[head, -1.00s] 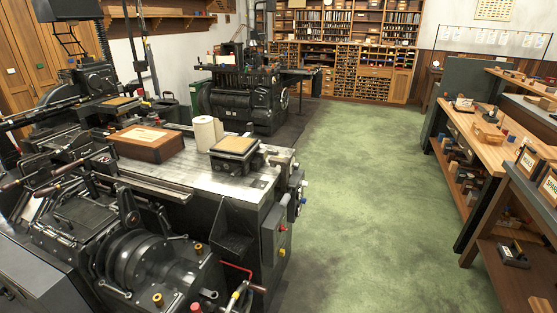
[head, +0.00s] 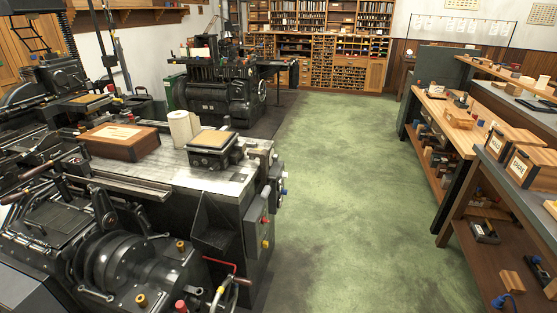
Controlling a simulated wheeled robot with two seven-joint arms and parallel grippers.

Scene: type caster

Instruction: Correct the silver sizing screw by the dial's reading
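Neither of my grippers shows in the head view. I cannot make out a silver sizing screw or a dial at this distance. A large black casting machine (head: 120,255) fills the left side, with levers, a round drum and several coloured knobs. A second black machine (head: 215,92) stands behind it.
A wooden box (head: 122,142), a white roll (head: 182,130) and a small block stand on the near machine's top. Workbenches (head: 455,118) with boxes line the right. Shelves (head: 330,60) cover the back wall. The green floor (head: 350,180) between is clear.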

